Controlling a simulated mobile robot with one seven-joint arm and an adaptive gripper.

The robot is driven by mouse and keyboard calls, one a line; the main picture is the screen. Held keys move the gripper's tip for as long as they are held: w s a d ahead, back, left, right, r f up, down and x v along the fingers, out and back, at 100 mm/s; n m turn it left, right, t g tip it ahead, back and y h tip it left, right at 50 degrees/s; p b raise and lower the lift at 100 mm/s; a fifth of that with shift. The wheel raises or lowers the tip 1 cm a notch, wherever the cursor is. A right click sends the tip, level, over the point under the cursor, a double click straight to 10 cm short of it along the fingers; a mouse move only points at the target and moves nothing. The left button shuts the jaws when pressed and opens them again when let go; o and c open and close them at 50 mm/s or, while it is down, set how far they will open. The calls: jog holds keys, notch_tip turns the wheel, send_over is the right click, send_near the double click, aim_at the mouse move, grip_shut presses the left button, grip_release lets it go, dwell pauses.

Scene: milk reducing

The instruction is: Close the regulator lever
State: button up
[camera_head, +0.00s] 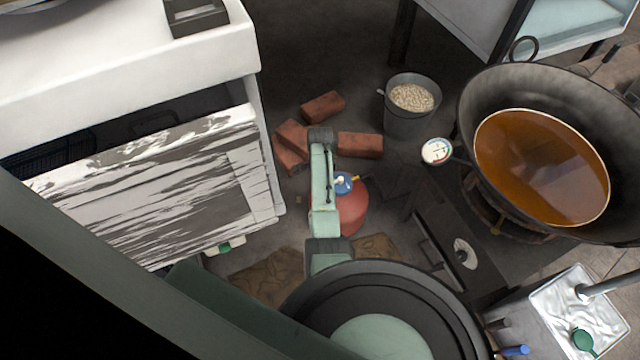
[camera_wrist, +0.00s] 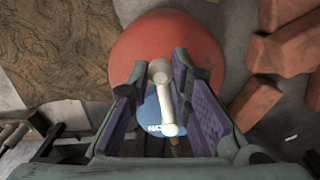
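The red gas cylinder (camera_head: 352,212) stands on the floor beneath my arm, which hides part of it in the head view. The blue regulator (camera_head: 346,186) with its small white lever (camera_head: 340,182) sits on top. In the wrist view, the cylinder (camera_wrist: 165,38) fills the upper middle. The white lever (camera_wrist: 163,100) lies lengthwise between the two purple-padded fingers of my gripper (camera_wrist: 161,75), over the blue regulator disc (camera_wrist: 151,122). The fingers are apart, on either side of the lever. I cannot tell whether either touches it. The head view does not clearly show the fingers.
Bricks (camera_head: 358,145) lie behind the cylinder. A metal bucket of grain (camera_head: 408,105) stands beyond them. A large wok of brown liquid (camera_head: 540,165) and a dial thermometer (camera_head: 437,151) are at right. A white cabinet (camera_head: 175,190) is left. Brown sacking (camera_head: 270,279) lies on the floor.

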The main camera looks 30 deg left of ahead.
jog(key=o, duration=0.5)
jog(key=shift+w, duration=0.1)
notch_tip(320, 180, up, 12)
dwell(0.5)
dwell(0.4)
